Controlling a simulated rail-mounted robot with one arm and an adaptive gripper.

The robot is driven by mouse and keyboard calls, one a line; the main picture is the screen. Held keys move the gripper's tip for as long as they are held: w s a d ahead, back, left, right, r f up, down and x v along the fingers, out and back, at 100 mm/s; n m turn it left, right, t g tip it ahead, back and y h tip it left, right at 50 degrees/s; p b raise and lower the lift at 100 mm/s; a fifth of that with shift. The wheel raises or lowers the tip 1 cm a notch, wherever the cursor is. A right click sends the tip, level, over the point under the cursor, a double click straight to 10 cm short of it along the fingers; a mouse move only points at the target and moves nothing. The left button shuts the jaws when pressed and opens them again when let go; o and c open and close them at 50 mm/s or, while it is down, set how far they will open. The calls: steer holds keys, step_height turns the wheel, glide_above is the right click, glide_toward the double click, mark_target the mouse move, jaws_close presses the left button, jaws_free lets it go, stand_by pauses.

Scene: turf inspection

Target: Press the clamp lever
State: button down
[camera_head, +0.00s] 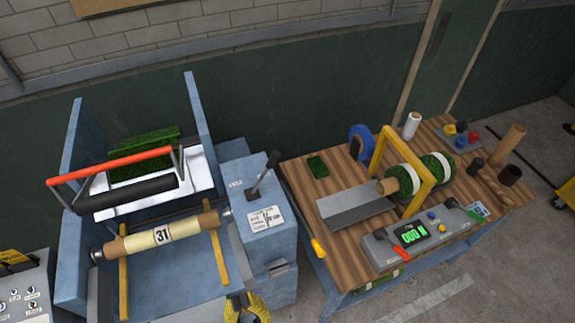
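A short black lever (264,173) stands tilted up to the right on top of the blue cabinet (238,172), right of the blue machine frame. A white label with print (265,219) is fixed in front of it. A long red bar handle (112,164) spans the machine at left, above a black bar (130,194). No label shows which of these is the clamp lever. I do not see my gripper in this view.
A tan roll marked 31 (162,236) lies across the machine. The wooden table (300,179) at right bears a yellow frame (401,152), turf rolls and a meter reading 000 N (411,235). A yellow-black object (256,306) sits low centre. Grey floor is open at lower right.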

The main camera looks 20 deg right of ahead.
steer(key=w+d+f+m+g+h+b, duration=0.3)
steer(key=w+d+f+m+g+h, duration=0.15)
steer(key=w+d+f+m, duration=0.35)
steer(key=w+d+f+m+g+h+b, duration=0.2)
steer(key=w+d+f+m+g+h, duration=0.15)
steer(key=w+d+m+g, duration=0.5)
steer(key=w+d+f+m+g+h+b, duration=0.2)
steer(key=w+d+f+m+h+b, duration=0.3)
steer(key=d, duration=0.6)
steer(key=w+f+m+y+b, duration=0.2)
steer(key=w+y, duration=0.6)
steer(key=y, duration=0.6)
steer(key=shift+w+d+f+t+b, duration=0.35)
steer(key=shift+f+b, duration=0.25)
steer(key=shift+b, duration=0.5)
steer(key=shift+w+a, duration=0.1)
steer(key=shift+w, duration=0.1)
